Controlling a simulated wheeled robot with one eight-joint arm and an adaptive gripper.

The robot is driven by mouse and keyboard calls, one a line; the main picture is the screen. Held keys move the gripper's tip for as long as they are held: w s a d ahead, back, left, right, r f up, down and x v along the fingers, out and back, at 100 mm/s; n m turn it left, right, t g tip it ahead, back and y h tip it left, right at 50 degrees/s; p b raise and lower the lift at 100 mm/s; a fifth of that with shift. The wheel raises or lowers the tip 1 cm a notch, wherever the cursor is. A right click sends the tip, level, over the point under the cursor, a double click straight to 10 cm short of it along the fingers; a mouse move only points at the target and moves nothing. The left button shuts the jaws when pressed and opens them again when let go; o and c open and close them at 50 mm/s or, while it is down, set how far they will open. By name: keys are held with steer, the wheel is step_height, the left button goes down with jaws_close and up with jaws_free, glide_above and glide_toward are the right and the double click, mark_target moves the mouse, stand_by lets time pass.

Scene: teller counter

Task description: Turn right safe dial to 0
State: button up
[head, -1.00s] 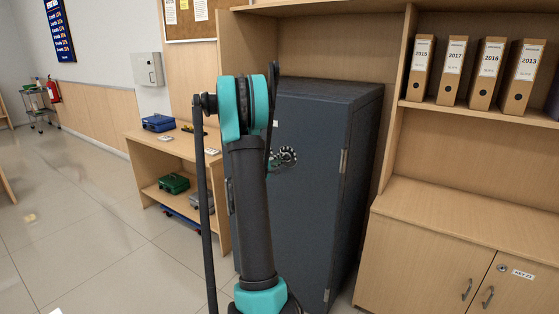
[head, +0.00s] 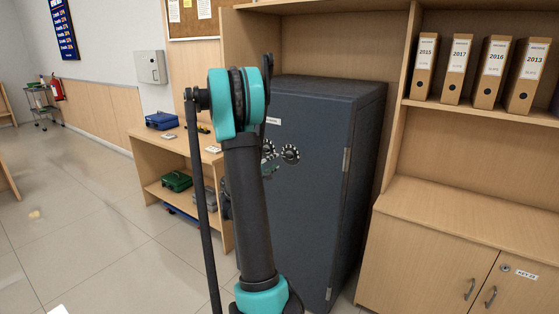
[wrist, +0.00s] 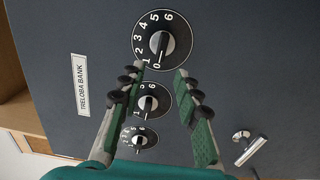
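The dark grey safe (head: 316,190) stands behind my arm. In the wrist view three dials show on its door. The right dial (wrist: 158,42) is the nearest, at the top; the middle dial (wrist: 152,102) and left dial (wrist: 139,140) are below it. The right dial's pointer line points down, at or close to its 0. The right dial also shows in the head view (head: 290,153), clear of my arm. My gripper (wrist: 158,76) is open and empty. Its fingertips lie just below the right dial in the wrist view, apart from each other, and seem not to touch it.
A silver handle (wrist: 250,148) sits on the safe door beside the dials. A label (wrist: 80,85) reads TRELOBA BANK. A shelf table (head: 180,147) with a blue box (head: 161,121) is left of the safe; a wooden cabinet (head: 430,240) is right.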

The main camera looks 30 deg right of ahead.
steer(key=shift+v, duration=2.55)
steer(key=shift+s+a, duration=0.1)
steer(key=s+a+f+m+g+y, duration=0.1)
steer(key=s+a+f+y, duration=0.4)
steer(key=s+a, duration=0.3)
steer(key=s+a+f+m+g+y, duration=0.1)
steer(key=s+a+f+y, duration=0.4)
steer(key=a, duration=0.8)
steer(key=s+a+f+m+y, duration=0.2)
steer(key=s+a+f+y, duration=0.3)
steer(key=s+a, duration=0.5)
steer(key=shift+s+a+m+g+y, duration=0.15)
steer(key=shift+s+m+g+y, duration=0.25)
steer(key=shift+s+y, duration=0.55)
steer(key=shift+s, duration=0.15)
